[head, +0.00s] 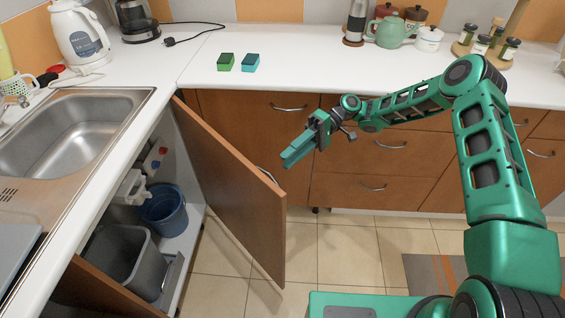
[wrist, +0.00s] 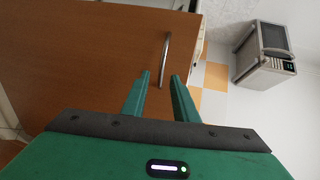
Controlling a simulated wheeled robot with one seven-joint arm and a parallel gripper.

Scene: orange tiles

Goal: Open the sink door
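The brown sink door (head: 230,190) stands swung wide open from the cabinet under the sink (head: 75,130). Its metal handle (head: 267,176) shows in part near the door's far top edge. My gripper (head: 289,160) is just to the right of the door, with its fingers pointing toward it. In the wrist view, the two green fingers of my gripper (wrist: 160,82) are apart. The door's face (wrist: 90,50) fills the left of that view. The handle (wrist: 166,55) lies ahead of the fingertips, its lower end between them in the picture. I cannot tell whether they touch.
Inside the cabinet are a blue bucket (head: 164,212) and a grey bin (head: 118,262). Brown drawers (head: 360,165) stand behind my arm. The tiled floor (head: 340,255) right of the door is clear. A microwave (wrist: 264,55) shows in the wrist view.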

